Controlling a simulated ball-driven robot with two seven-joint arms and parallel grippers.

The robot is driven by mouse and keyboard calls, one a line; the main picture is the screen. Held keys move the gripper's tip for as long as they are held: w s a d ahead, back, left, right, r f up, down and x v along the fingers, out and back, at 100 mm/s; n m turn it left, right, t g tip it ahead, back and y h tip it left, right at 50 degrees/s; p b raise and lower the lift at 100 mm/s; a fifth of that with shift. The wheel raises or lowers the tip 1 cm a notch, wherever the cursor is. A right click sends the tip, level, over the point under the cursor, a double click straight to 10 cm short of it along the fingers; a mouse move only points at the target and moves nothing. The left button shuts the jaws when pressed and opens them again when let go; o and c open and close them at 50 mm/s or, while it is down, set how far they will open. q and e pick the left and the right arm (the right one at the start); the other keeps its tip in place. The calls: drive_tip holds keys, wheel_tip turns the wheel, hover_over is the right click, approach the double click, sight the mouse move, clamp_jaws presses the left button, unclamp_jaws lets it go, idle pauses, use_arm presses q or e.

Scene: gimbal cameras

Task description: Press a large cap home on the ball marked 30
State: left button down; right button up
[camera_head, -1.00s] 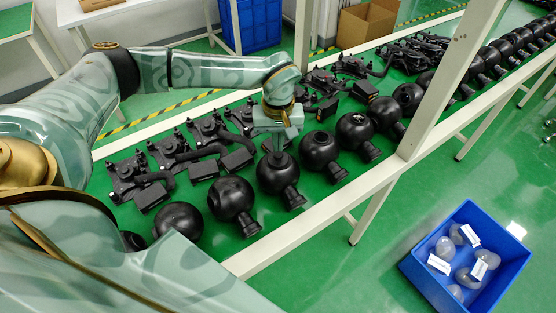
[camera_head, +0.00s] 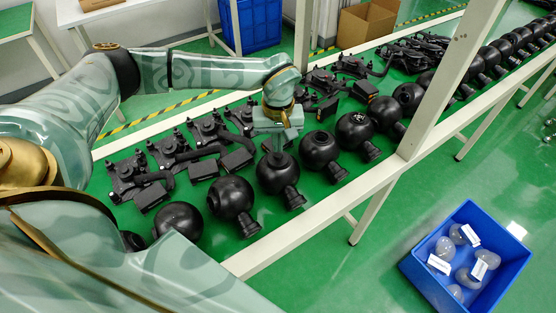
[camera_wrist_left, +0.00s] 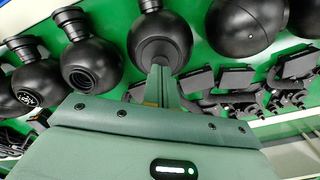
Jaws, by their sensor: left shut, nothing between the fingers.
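My left gripper (camera_head: 278,148) is shut and empty, pointing down over a black ball (camera_head: 278,178) in the near row. In the left wrist view its finger tips (camera_wrist_left: 160,68) meet or overlap the rim of a round, ring-edged face on top of this ball (camera_wrist_left: 178,28); I cannot tell whether they touch. I cannot tell whether that face is a seated cap or an opening. No number 30 is readable on any ball. A ball further right (camera_head: 354,132) bears a small white mark, also seen in the left wrist view (camera_wrist_left: 28,98). My right gripper is not in view.
More black balls stand close on both sides, one to the left (camera_head: 232,198) and one to the right (camera_head: 320,150). Black bracket parts (camera_head: 170,150) lie behind. A pale post (camera_head: 450,80) rises at the table's near edge. A blue crate (camera_head: 415,268) with clear domes is on the floor.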

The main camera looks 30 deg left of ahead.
use_arm(q)
drive_tip(key=shift+f, duration=0.7)
drive_tip(key=shift+r, duration=0.1)
idle(0.5)
wheel_tip(320, 180, up, 7)
drive_tip(key=p, duration=0.6)
idle(0.4)
